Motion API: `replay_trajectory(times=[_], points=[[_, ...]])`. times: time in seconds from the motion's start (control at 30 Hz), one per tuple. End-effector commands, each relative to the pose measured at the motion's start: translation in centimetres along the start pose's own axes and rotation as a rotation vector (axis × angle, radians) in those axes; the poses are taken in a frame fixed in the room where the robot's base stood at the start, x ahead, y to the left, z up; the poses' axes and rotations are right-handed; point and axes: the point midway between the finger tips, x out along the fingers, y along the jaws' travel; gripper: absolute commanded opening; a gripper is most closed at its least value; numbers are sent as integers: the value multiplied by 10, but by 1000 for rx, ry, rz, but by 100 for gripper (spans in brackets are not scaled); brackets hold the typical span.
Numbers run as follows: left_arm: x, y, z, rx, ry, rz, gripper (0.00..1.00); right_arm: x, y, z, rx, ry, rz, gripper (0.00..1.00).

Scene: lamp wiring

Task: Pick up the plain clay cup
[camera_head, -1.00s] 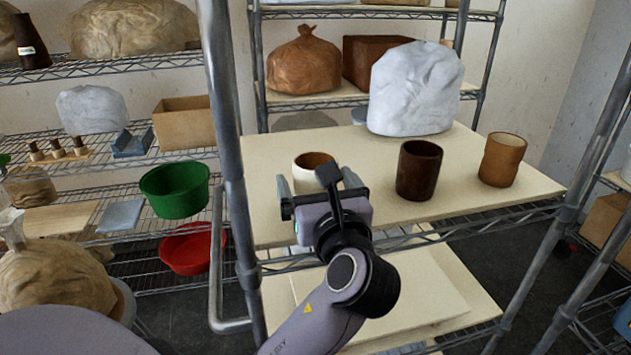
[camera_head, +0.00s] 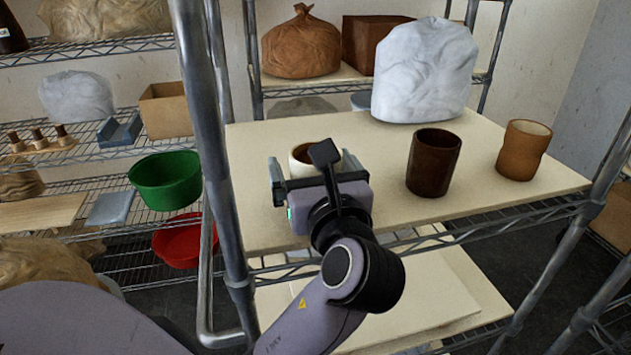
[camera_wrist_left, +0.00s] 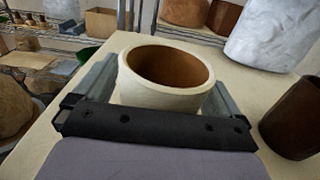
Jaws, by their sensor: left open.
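A cream cup with a brown inside (camera_head: 302,158) stands upright on the pale shelf board (camera_head: 262,215). It also shows in the left wrist view (camera_wrist_left: 160,92). My left gripper (camera_head: 312,168) is open, with one finger on each side of this cup; I cannot tell whether either touches it. The gripper body hides the cup's lower part in the head view. A dark brown cup (camera_head: 433,162) and an orange-brown cup with an uneven wall (camera_head: 522,150) stand upright to the right, apart from the gripper. My right gripper is not in view.
A white wrapped bag (camera_head: 425,70) stands behind the cups. A metal rack post (camera_head: 205,130) rises left of my arm. A green bowl (camera_head: 166,180) and a red bowl (camera_head: 180,240) are on the left rack. The board is clear between the dark and orange-brown cups.

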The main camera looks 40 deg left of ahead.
Motion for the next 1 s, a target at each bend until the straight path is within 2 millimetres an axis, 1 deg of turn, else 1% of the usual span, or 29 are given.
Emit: replay_trajectory(times=[0.1, 0.17, 0.2, 0.3, 0.53, 0.63, 0.77, 0.9, 1.0], points=[[0, 0, 0, -1, 0, 0, 98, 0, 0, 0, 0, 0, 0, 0], [0, 0, 0, -1, 0, 0, 79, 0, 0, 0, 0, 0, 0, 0], [0, 0, 0, -1, 0, 0, 66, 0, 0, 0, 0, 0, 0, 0], [0, 0, 0, -1, 0, 0, 35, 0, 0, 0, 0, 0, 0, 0], [0, 0, 2, -2, -2, 0, 35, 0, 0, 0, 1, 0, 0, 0], [0, 0, 9, -5, -2, 0, 35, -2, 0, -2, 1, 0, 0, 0], [0, 0, 32, -9, -3, -1, 35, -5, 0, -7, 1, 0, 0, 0], [0, 0, 63, -10, -3, 0, 35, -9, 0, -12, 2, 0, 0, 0], [0, 0, 81, -9, -4, -1, 35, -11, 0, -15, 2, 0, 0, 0]])
